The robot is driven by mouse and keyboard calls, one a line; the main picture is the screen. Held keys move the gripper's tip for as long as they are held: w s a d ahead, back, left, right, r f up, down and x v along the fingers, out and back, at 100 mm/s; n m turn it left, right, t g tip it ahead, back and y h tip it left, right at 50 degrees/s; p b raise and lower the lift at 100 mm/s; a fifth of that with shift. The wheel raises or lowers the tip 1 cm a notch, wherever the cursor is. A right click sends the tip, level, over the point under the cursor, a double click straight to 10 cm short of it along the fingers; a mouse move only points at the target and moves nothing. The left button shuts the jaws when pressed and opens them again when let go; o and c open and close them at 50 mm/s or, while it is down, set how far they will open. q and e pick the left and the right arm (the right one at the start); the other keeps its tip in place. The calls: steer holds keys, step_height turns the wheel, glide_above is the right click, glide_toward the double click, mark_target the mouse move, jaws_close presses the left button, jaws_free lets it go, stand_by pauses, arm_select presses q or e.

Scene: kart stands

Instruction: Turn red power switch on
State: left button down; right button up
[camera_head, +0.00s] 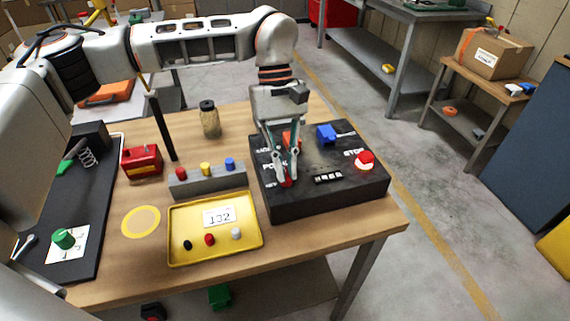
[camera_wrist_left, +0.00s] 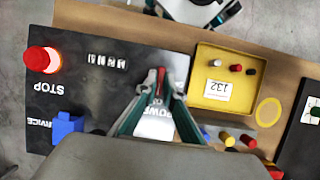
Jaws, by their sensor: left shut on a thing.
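The black control panel (camera_head: 335,193) lies at the right end of the wooden table. It carries the red power switch (camera_head: 288,183), by the white POWER lettering near its left edge. My left gripper (camera_head: 284,178) points down over that lettering, its fingers close together on the red switch. In the left wrist view the switch (camera_wrist_left: 161,76) shows as a narrow red piece between the fingertips (camera_wrist_left: 160,88). The fingers hide part of it, and its on or off position cannot be told.
The panel also bears a red STOP button (camera_head: 365,159), a blue SERVICE switch (camera_head: 327,134) and a row of small white pieces (camera_head: 328,177). A yellow tray (camera_head: 257,240) and a grey block with coloured knobs (camera_head: 183,187) stand left of it. A jar (camera_head: 210,122) stands behind.

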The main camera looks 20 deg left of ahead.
stand_by(0.4)
arm_select(q)
steer(key=c, duration=2.2)
jaws_free()
steer(key=shift+o, duration=0.2)
steer(key=shift+r, duration=0.1)
steer(key=v, duration=0.8)
steer(key=shift+s+d, duration=0.1)
steer(key=shift+s, duration=0.05)
